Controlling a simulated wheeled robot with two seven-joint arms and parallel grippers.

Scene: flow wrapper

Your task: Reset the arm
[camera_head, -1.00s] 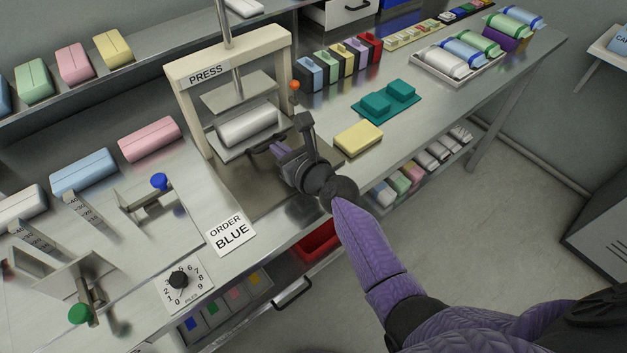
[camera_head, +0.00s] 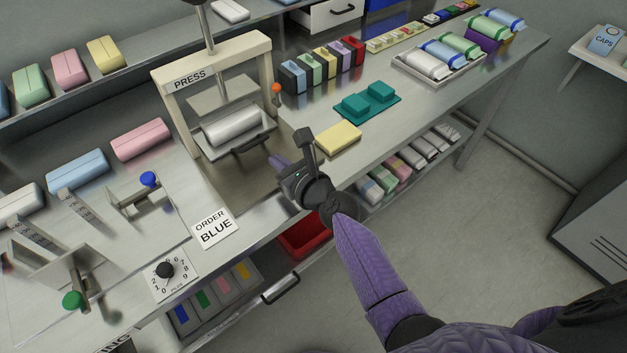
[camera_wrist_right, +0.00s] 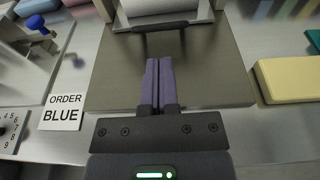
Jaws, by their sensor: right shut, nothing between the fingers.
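My right gripper (camera_head: 277,160) is in front of the press (camera_head: 262,85), over the front part of its base plate (camera_head: 215,180). In the right wrist view its two purple fingers (camera_wrist_right: 159,82) lie together with nothing between them, pointing at the dark handle (camera_wrist_right: 150,26) of the press tray. The fingertips are apart from that handle. A white roll-shaped pack (camera_head: 232,125) lies on the tray in the press. My left gripper is not in view.
A yellow block (camera_head: 338,138) and a teal fixture (camera_head: 367,102) lie right of the press. An ORDER BLUE card (camera_head: 214,228) and a dial (camera_head: 166,270) are at left front. A red bin (camera_head: 303,240) is below the table edge.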

